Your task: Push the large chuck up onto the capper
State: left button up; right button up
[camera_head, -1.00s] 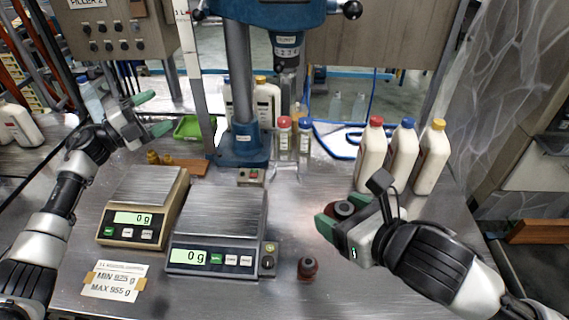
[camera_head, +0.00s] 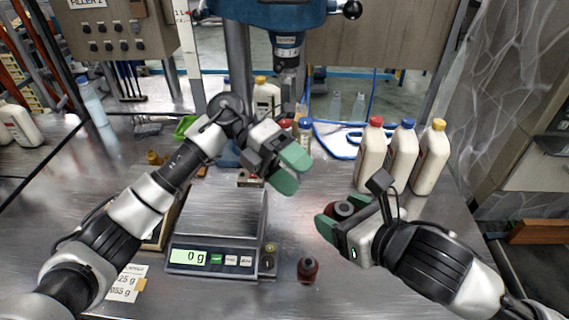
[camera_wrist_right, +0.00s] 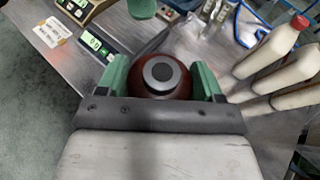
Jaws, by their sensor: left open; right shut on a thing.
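The large chuck, a dark red rounded piece with a black and grey top (camera_head: 342,209), is between the green fingers of my right gripper (camera_head: 330,220). In the right wrist view the chuck (camera_wrist_right: 160,78) sits between both fingers, grey disc facing the camera. My right gripper is shut on it over the right part of the table. My left gripper (camera_head: 300,174) is open and empty, its green fingers in front of the capper's column. The capper (camera_head: 268,12) is the blue machine at top centre; its spindle (camera_head: 287,52) points down above my left gripper.
A smaller dark red chuck (camera_head: 308,269) stands on the table beside the scale (camera_head: 222,215). White bottles with red, blue and yellow caps (camera_head: 404,155) stand at the right. Small bottles (camera_head: 305,132) stand behind my left gripper. The front right table is clear.

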aim_at(336, 213)
pick_arm(q)
jog(key=x, duration=1)
jog(key=shift+d, duration=0.1)
jog(key=shift+c, duration=0.3)
jog(key=c, duration=0.5)
jog(key=shift+c, duration=1)
pick_arm(e)
jog(key=o, duration=1.2)
jog(key=shift+r, duration=0.1)
